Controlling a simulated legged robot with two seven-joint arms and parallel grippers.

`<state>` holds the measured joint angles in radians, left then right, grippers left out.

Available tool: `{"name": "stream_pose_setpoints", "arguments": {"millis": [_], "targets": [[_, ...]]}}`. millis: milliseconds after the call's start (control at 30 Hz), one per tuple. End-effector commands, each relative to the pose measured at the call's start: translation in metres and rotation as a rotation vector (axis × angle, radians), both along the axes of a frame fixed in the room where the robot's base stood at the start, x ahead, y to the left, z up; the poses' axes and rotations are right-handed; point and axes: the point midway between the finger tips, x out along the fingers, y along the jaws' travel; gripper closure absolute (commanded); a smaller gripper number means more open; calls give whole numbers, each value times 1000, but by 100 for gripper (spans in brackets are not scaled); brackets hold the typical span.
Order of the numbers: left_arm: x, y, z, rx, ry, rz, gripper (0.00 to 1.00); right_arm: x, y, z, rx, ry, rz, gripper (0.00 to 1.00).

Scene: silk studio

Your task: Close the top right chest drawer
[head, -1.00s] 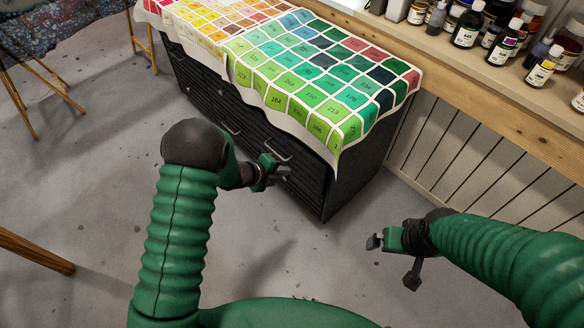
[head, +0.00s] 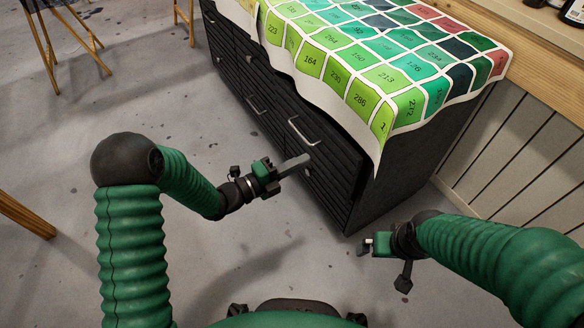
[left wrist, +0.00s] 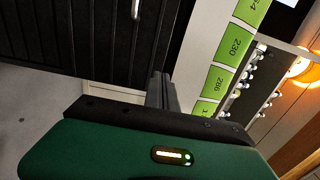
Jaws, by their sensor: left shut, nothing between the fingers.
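The black chest (head: 400,185) has ribbed drawer fronts under a cloth of colour swatches. Its top right drawer (head: 332,155) has a pale metal handle (head: 303,130); the hanging cloth hides its upper edge, and I cannot tell how far it stands out. My left gripper (head: 303,162) is shut and empty, its fingertips close to the drawer front just below the handle; contact is unclear. In the left wrist view its fingers (left wrist: 161,92) point toward the dark ribbed front (left wrist: 85,35). My right gripper (head: 366,246) is low, in front of the chest's right corner; its jaw state is unclear.
The swatch cloth (head: 375,75) drapes over the chest's front edge. A wooden counter (head: 545,68) stands behind on the right. Wooden legs (head: 42,45) stand at the far left. The grey floor (head: 60,120) in front of the chest is mostly clear.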

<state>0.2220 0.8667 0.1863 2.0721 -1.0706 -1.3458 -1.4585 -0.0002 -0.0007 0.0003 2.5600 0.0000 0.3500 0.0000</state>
Motion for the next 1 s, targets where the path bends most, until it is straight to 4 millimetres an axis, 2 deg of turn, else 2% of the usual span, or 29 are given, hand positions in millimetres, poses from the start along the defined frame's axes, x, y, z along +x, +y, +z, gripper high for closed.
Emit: {"name": "stream_pose_setpoints", "arguments": {"millis": [33, 300, 400, 567, 867, 1000], "targets": [[6, -11, -5, 1, -3, -5, 100, 0, 0, -11, 0, 1, 0, 0], [39, -55, -6, 0, -3, -3, 100, 0, 0, -38, 0, 1, -1, 0], [48, -66, -5, -1, -1, -1, 100, 0, 0, -45, 0, 1, 0, 0], [54, -75, -2, 0, 1, -1, 100, 0, 0, -48, 0, 1, 0, 0], [55, -76, -1, 0, 2, 0, 100, 0, 0, -47, 0, 1, 0, 0], [64, -88, -3, 1, 1, -3, 100, 0, 0, -52, 0, 1, 0, 0]]}}
